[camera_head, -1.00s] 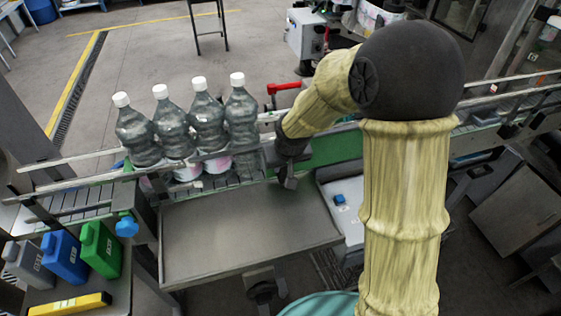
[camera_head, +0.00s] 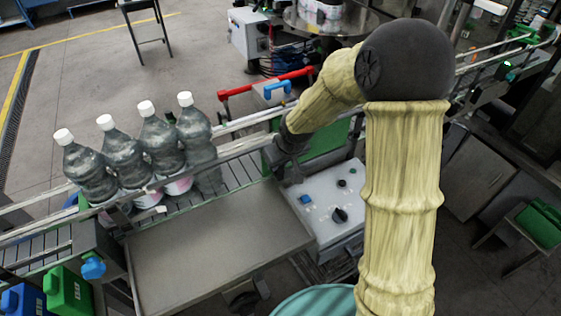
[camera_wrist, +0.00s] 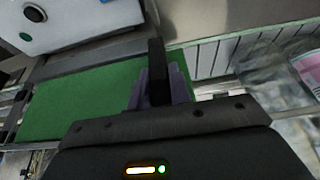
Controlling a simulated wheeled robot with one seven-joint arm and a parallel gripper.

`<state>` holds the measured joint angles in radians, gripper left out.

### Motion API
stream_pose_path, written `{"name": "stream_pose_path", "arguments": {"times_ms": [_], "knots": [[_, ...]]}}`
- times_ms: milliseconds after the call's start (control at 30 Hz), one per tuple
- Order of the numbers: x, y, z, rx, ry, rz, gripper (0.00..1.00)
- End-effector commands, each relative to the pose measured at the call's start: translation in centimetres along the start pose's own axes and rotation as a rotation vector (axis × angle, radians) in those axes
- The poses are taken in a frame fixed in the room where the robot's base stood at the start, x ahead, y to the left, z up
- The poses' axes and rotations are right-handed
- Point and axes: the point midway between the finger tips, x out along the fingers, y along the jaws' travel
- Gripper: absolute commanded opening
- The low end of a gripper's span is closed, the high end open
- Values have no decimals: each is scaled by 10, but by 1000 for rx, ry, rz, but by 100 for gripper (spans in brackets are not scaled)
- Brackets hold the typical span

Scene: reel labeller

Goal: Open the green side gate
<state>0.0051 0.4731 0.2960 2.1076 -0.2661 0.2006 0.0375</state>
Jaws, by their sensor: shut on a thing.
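The green side gate (camera_head: 325,142) is a flat green panel at the conveyor's near side, partly hidden behind my forearm in the head view. It also shows in the wrist view (camera_wrist: 75,102), left of my fingers. My gripper (camera_wrist: 158,85) is shut on a dark upright bar at the right end of the green panel, seemingly the gate's handle. In the head view my gripper (camera_head: 277,163) is at the conveyor edge, mostly hidden by my wrist. How far the gate stands open I cannot tell.
Several clear bottles (camera_head: 140,150) with white caps stand on the conveyor to the left. A grey tray (camera_head: 210,250) lies in front. A control box (camera_head: 330,205) with a blue button and black knob sits close to my arm. A red bar (camera_head: 265,82) lies behind.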

Motion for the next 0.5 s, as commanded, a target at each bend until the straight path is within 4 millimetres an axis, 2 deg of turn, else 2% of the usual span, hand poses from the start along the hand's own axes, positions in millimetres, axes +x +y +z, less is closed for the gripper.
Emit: {"name": "stream_pose_path", "arguments": {"times_ms": [133,167,267,500], "knots": [[-1,0,-1,1,4,0,0],[-1,0,-1,1,4,0,24],[0,0,-1,1,3,0,42],[0,0,0,2,2,1,42]]}}
